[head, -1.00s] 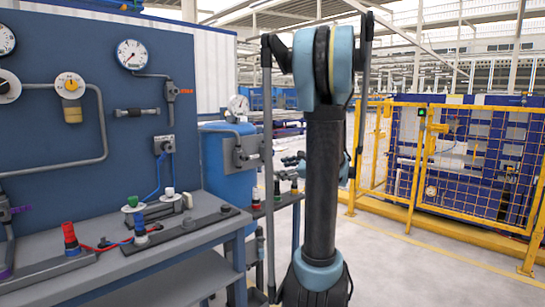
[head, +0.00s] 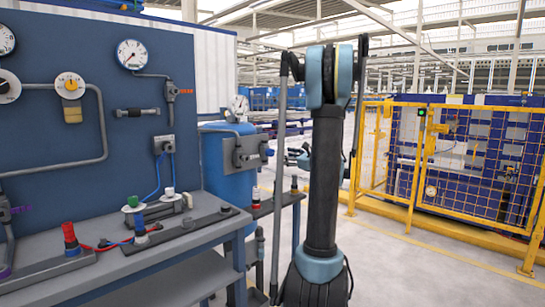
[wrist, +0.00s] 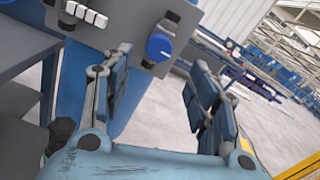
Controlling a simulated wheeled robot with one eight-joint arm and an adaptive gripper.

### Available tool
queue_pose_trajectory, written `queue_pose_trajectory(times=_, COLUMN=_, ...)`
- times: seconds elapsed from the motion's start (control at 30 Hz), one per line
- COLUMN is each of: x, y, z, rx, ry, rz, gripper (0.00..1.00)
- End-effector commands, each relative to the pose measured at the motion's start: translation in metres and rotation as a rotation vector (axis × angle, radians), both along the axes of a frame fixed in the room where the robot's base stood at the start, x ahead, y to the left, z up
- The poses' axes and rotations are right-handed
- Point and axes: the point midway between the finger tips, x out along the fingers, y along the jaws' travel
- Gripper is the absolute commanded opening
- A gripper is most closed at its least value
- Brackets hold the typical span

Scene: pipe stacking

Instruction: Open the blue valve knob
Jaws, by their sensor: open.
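The blue valve knob (wrist: 158,47) is round and mounted on a grey plate (wrist: 172,30) in the upper middle of the wrist view. My gripper (wrist: 160,88) is open and empty, its two padded fingers spread apart. The knob appears beyond the gap between the fingers, above the left finger's side, with no visible contact. In the head view, the grey plate (head: 243,150) is fixed to a blue tank (head: 236,186); the knob's colour is hard to make out there. Part of my gripper (head: 300,157) shows left of my arm, which hides the rest.
A workbench (head: 180,240) with valves and hoses stands at the left, under a blue panel (head: 180,50) with gauges. A yellow fence (head: 440,215) stands at the right. The floor (head: 420,270) between is clear.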

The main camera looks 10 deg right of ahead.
Motion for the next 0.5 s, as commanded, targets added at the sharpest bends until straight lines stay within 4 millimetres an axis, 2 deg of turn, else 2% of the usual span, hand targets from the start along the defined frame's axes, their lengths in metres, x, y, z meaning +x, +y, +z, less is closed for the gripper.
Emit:
queue_pose_trajectory(times=0.3, x=0.046, y=0.035, z=0.0, rx=-0.001, ry=-0.001, rz=0.003, gripper=0.54)
queue_pose_trajectory(times=0.5, x=0.068, y=0.051, z=0.0, rx=-0.001, ry=0.0, rz=0.002, gripper=0.54)
